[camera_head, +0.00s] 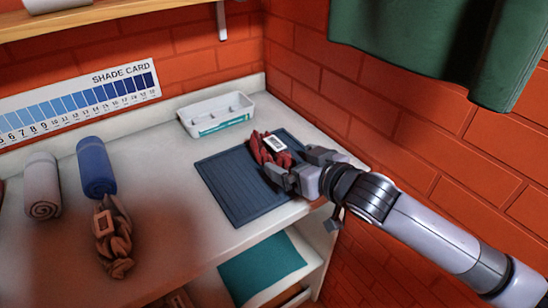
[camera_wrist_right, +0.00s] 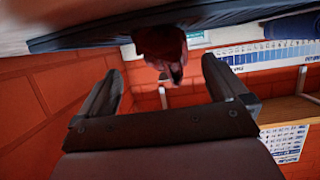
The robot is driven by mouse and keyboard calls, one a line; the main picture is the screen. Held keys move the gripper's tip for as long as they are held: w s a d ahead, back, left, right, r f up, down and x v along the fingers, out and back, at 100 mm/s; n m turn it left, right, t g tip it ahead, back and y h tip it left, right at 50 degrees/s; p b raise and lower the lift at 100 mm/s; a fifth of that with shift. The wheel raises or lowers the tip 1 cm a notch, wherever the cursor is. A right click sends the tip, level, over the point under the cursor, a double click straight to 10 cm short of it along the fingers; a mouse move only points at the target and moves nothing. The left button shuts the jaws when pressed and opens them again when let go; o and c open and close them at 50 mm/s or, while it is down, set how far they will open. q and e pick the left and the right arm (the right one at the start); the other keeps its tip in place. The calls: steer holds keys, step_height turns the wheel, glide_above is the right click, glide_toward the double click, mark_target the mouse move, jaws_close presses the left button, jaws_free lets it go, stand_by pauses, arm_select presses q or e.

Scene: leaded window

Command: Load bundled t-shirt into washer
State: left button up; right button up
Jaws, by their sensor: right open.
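A dark red bundled cloth (camera_head: 262,151) with a white tag (camera_head: 275,144) lies on a dark blue ribbed mat (camera_head: 229,190) on the counter. My right gripper (camera_head: 286,165) is just in front of the bundle, low over the mat's right side. It is open and empty. In the right wrist view, the red bundle (camera_wrist_right: 162,48) shows beyond and between the two spread fingers (camera_wrist_right: 160,85), apart from them. A brown twisted bundle (camera_head: 114,240) with a tag lies at the counter's front left. My left gripper is not in view. No washer shows in either view.
A rolled blue cloth (camera_head: 96,168) and a rolled grey cloth (camera_head: 42,185) lie at left. A white tray (camera_head: 217,114) stands behind the mat. Brick walls close the back and right. Green cloth (camera_head: 430,45) hangs upper right; teal cloth (camera_head: 262,268) lies on a shelf below.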

steer(key=b+x, duration=0.3)
steer(key=shift+a+f, duration=0.4)
steer(key=shift+f, duration=0.05)
steer(key=shift+w+a+b, duration=0.2)
steer(key=shift+w+b, duration=0.05)
steer(key=shift+b, duration=0.2)
steer(key=shift+w+a, duration=0.1)
steer(key=shift+w, duration=0.05)
steer(key=c, duration=1.3)
steer(key=shift+r, duration=0.15)
